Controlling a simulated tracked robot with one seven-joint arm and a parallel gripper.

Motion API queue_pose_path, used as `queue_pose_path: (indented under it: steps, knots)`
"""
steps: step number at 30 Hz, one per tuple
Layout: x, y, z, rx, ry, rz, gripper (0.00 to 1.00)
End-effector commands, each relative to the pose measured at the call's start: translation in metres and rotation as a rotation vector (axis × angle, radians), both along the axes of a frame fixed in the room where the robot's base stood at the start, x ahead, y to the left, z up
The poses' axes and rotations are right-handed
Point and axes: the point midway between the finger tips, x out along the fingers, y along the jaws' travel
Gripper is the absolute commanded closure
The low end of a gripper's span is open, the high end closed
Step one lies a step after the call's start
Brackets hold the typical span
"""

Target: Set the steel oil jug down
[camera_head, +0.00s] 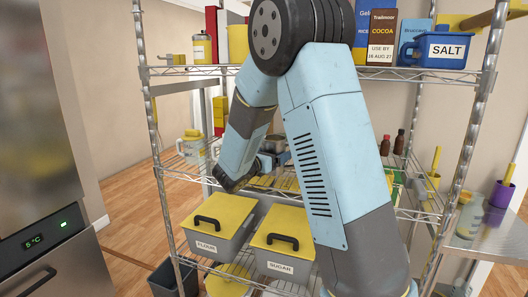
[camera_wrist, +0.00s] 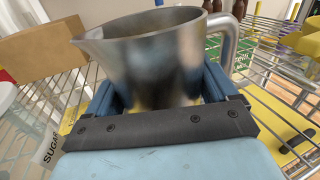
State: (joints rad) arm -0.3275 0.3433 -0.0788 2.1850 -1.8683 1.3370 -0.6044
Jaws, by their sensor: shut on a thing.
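The steel oil jug (camera_wrist: 150,62) fills the upper middle of the wrist view. It is a grey metal vessel with its spout at the left and its handle at the right, and looks roughly upright. My gripper (camera_wrist: 161,92) is shut on its body, with a blue finger on each side. In the head view my gripper (camera_head: 268,160) is at the middle wire shelf (camera_head: 285,184), largely behind my arm. The jug's base is hidden, so I cannot tell whether it touches the shelf.
Below are yellow-lidded bins labelled flour (camera_head: 208,246) and sugar (camera_head: 284,264). A clear jug with a yellow lid (camera_head: 192,147) stands left on the middle shelf. Brown bottles (camera_head: 385,145) stand to the right. A blue salt box (camera_head: 438,48) is on the upper shelf.

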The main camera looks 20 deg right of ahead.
Motion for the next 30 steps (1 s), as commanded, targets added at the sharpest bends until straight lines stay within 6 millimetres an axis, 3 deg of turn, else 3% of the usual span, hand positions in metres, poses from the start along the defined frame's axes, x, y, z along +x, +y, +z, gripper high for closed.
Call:
queue_pose_path:
  steps: [8,9,12,22,30]
  knots:
    - [0.0,0.0,-0.001,0.0,-0.001,0.0,0.52]
    - [0.0,0.0,-0.001,0.001,-0.001,0.0,0.1]
    - [0.0,0.0,-0.001,0.001,-0.001,0.001,0.0]
    - [-0.001,0.003,0.001,0.001,-0.001,0.002,0.0]
    - [-0.025,0.036,0.001,0.0,-0.002,0.004,0.0]
